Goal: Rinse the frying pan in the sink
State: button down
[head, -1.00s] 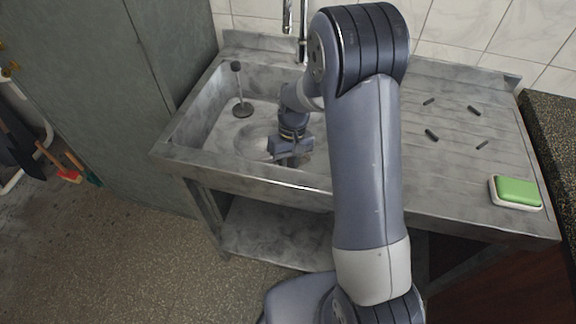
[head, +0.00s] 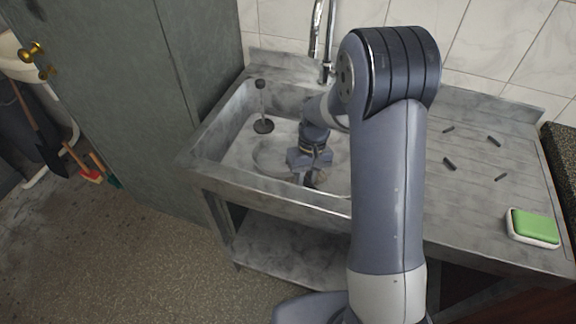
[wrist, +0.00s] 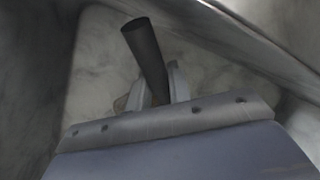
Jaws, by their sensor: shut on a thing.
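My gripper (head: 309,178) reaches down into the left part of the metal sink (head: 215,142). In the wrist view my gripper (wrist: 158,88) is shut on a dark rod-like handle (wrist: 143,45). A pale grey round shape, which looks like the frying pan (head: 268,157), lies low in the basin beside the gripper. Its colour blends with the sink, and my arm hides its right side. The join between handle and pan is hidden. The chrome tap (head: 318,38) rises at the back of the sink, partly behind my arm; I see no water running.
A dark plunger-like thing (head: 263,126) stands in the basin's back left. The ribbed drainboard (head: 475,210) holds several small dark bars (head: 450,164) and a green sponge (head: 535,224) in a white dish. A tall grey cabinet (head: 150,100) stands left. Floor is open at front left.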

notch_tip(320, 180, up, 20)
jog(key=p, duration=1.4)
dwell(0.5)
jog(key=shift+r, duration=0.15)
dwell(1.9)
jog(key=shift+r+p, duration=0.5)
jog(key=shift+r, duration=1.4)
